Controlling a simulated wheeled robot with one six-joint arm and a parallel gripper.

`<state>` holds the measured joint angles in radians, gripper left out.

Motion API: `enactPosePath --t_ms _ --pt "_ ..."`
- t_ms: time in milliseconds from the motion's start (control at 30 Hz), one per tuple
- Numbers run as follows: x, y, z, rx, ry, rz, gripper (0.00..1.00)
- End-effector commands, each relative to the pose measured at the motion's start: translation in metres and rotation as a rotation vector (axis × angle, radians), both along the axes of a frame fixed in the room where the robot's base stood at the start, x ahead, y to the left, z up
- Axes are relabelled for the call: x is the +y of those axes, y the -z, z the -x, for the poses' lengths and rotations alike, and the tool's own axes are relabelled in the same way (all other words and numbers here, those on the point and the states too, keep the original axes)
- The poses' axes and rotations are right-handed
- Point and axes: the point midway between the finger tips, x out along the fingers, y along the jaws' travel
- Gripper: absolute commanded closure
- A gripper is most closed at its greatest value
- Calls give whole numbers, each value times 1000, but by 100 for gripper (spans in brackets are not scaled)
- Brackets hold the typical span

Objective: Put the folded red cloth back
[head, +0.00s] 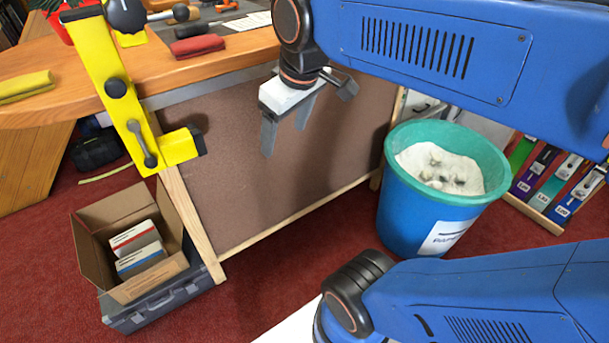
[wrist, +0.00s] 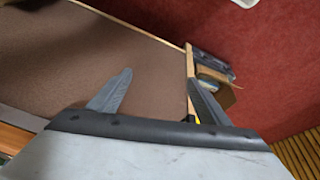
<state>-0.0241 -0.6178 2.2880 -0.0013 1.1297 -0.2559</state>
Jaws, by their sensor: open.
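The folded red cloth (head: 197,47) lies on the wooden bench top (head: 120,75), close to its front edge, in the head view. My gripper (head: 288,140) is open and empty in front of the bench's brown front panel, below the level of the top and to the right of the red cloth. In the wrist view my two gripper fingers (wrist: 155,98) are spread apart with nothing between them. The red cloth does not show in the wrist view.
A folded yellow cloth (head: 27,86) lies on the bench's left end. A yellow clamp-like stand (head: 115,90) rises at the front edge. A blue bucket (head: 425,215) stands right of the bench. An open cardboard box (head: 95,250) sits on a grey case (head: 150,312) at lower left.

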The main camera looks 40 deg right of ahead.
Motion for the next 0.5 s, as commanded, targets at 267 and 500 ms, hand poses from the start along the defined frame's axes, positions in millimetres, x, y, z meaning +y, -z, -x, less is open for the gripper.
enactPosePath --t_ms 267,500 --pt "-5 77 51 -60 219 -79 29" --pt "-6 91 59 -72 262 -97 29"
